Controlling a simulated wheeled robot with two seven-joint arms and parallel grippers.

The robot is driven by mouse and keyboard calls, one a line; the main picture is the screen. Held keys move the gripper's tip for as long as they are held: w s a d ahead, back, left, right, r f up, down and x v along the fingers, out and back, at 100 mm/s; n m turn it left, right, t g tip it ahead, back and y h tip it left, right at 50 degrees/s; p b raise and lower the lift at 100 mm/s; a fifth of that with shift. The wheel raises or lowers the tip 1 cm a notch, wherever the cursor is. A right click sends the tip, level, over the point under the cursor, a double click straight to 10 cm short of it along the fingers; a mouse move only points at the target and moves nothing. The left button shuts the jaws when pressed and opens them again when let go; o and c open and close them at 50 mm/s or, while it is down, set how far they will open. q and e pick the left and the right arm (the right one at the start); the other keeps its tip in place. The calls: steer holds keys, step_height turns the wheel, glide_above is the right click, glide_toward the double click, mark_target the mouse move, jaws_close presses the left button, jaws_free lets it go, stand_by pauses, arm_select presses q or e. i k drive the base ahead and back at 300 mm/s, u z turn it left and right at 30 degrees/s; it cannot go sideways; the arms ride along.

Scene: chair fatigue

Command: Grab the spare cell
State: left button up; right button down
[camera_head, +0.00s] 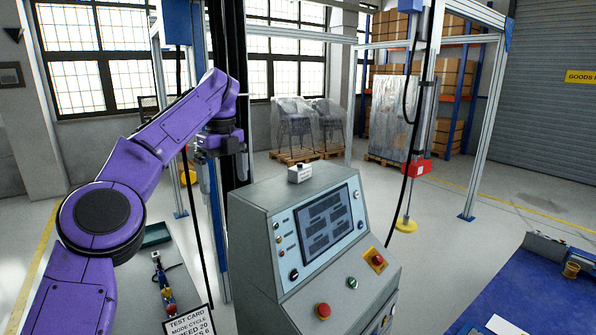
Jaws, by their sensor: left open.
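My left arm comes in from the left, and its gripper (224,172) hangs open, pointing down, to the left of the grey control console. It appears empty. No thing is clearly recognisable as the spare cell. A small pale box (299,173) with a dark label sits on top of the console, to the right of the gripper and apart from it. A small device with yellow, blue and red parts (164,281) lies on the left bench, below the gripper in the picture. My right gripper is not in view.
The console (259,247) with its screen and red buttons stands in the middle. A test-card sign (187,322) stands at the front left. A metal frame (482,130) with hanging black cables rises behind. A blue-topped bench (540,295) is at the right. Open floor lies between.

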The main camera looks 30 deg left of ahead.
mark_target(300, 173)
steer(key=z, duration=0.05)
steer(key=i, duration=1.3)
